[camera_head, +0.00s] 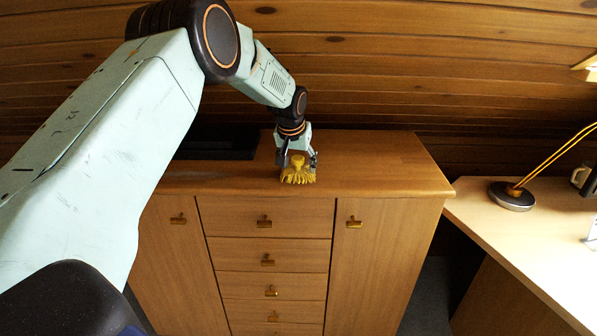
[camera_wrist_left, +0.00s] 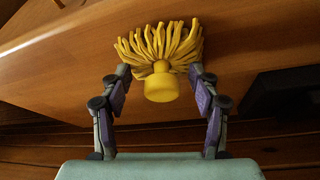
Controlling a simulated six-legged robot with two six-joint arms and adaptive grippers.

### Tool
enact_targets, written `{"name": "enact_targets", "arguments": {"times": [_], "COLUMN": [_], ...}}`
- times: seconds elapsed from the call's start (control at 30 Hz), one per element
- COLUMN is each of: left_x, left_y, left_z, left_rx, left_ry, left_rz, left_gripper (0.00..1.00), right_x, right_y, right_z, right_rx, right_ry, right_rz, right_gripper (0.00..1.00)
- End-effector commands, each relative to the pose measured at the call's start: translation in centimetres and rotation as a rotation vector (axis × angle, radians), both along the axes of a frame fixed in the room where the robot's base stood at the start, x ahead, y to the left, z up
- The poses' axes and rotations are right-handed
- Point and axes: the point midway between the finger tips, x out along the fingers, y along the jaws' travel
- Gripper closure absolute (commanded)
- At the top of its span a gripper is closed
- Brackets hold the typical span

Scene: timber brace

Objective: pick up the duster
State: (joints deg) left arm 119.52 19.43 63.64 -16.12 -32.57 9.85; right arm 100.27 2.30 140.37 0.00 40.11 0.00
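The yellow duster (camera_head: 298,174), with stringy bristles and a round knob, sits on the wooden cabinet top (camera_head: 385,160) near its front edge. My left gripper (camera_head: 298,160) reaches down over it, with one finger on each side. In the left wrist view the duster (camera_wrist_left: 161,48) lies ahead between the tips of the open left gripper (camera_wrist_left: 159,72). Gaps show between the fingers and the knob. The fingertips overlap the bristle edges in the picture; I cannot tell whether they touch. My right gripper is not in view.
A dark flat object (camera_head: 216,143) lies on the cabinet top behind and left of the duster. A desk (camera_head: 515,237) with a lamp (camera_head: 512,196) stands to the right. The cabinet top right of the duster is clear. A plank wall rises behind.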

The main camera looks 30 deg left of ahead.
Motion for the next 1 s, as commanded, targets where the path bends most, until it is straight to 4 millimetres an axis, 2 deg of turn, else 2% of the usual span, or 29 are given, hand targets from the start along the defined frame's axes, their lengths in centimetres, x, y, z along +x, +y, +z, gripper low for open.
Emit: {"name": "enact_targets", "arguments": {"times": [0.07,0.63,1.0], "left_x": [-0.10,-0.37,-0.43], "left_y": [0.02,-0.08,-0.10], "left_z": [-0.17,-0.63,-0.13], "left_rx": [0.000,-0.003,-0.004], "left_ry": [0.004,0.014,0.016], "left_rz": [0.000,0.000,0.000], "left_gripper": [0.52,1.00,1.00], "right_x": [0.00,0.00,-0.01], "right_y": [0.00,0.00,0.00], "right_z": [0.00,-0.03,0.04], "right_rx": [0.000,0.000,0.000], "right_ry": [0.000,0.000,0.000], "right_rz": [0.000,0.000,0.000], "right_gripper": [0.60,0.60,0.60]}}
